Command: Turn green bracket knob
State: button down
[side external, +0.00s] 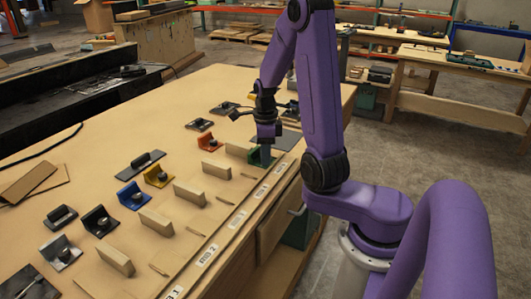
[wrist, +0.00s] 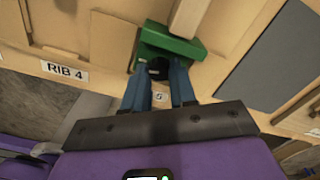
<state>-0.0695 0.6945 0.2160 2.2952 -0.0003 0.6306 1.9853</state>
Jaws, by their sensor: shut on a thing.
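The green bracket (side external: 259,160) sits near the right edge of the wooden table in the side view. It also shows in the wrist view (wrist: 190,48), at the top middle, with a light wooden block (wrist: 188,16) against it. My gripper (side external: 265,155) points down at the bracket. In the wrist view my gripper (wrist: 163,75) has its two blue-grey fingers on either side of the bracket's small dark knob (wrist: 157,70), shut on it. The knob is partly hidden by the fingers and in shadow.
Red (side external: 209,142), yellow (side external: 157,176), blue (side external: 131,195) and black (side external: 98,219) brackets stand in a row to the left. Upright wooden blocks (side external: 190,193) stand beside the row. A RIB 4 label (wrist: 65,71) and a dark flat panel (wrist: 270,65) flank the green bracket.

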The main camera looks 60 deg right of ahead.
jog(key=shift+n, duration=1.4)
jog(key=c, duration=0.9)
grip_release()
